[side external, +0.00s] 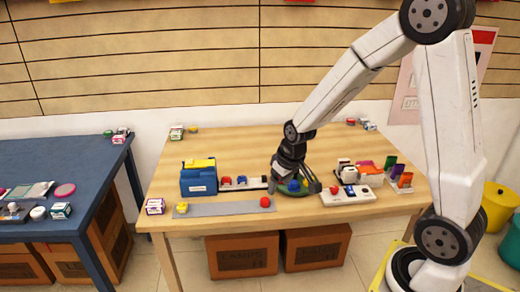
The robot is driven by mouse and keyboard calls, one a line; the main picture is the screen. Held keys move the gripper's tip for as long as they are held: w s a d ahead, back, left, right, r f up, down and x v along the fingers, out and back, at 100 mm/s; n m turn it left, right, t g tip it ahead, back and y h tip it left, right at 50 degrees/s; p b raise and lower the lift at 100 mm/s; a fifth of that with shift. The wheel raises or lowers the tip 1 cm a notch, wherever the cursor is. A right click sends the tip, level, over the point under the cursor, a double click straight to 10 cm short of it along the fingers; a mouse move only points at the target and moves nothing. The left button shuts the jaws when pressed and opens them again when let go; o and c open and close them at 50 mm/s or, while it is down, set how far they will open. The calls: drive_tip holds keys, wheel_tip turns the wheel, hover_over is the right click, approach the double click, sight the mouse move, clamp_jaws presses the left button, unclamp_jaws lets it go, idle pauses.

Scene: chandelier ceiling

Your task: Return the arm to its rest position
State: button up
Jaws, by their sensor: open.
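My arm reaches in from the right, bent at the elbow above the wooden table (235,151). My gripper (299,186) is low over the middle of the table, pointing down, with its fingers apart. It is over a round green dish (295,194) holding a blue thing (293,186). The fingers partly hide the dish. I cannot tell whether they touch it.
A blue box (198,183) with a yellow top, a grey strip (225,208) with a red ball (265,202), and a white tray (348,198) surround my gripper. Coloured cards (399,175) stand at the right. The table's back middle is clear.

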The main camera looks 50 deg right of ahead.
drive_tip(key=s+a+n, duration=0.1)
drive_tip(key=s+a, duration=0.6)
drive_tip(key=s, duration=0.2)
drive_tip(key=shift+s+a+r+g, duration=0.2)
drive_tip(key=shift+s+a+g, duration=0.05)
drive_tip(key=shift+a+g, duration=0.1)
idle(1.0)
drive_tip(key=shift+o, duration=1.1)
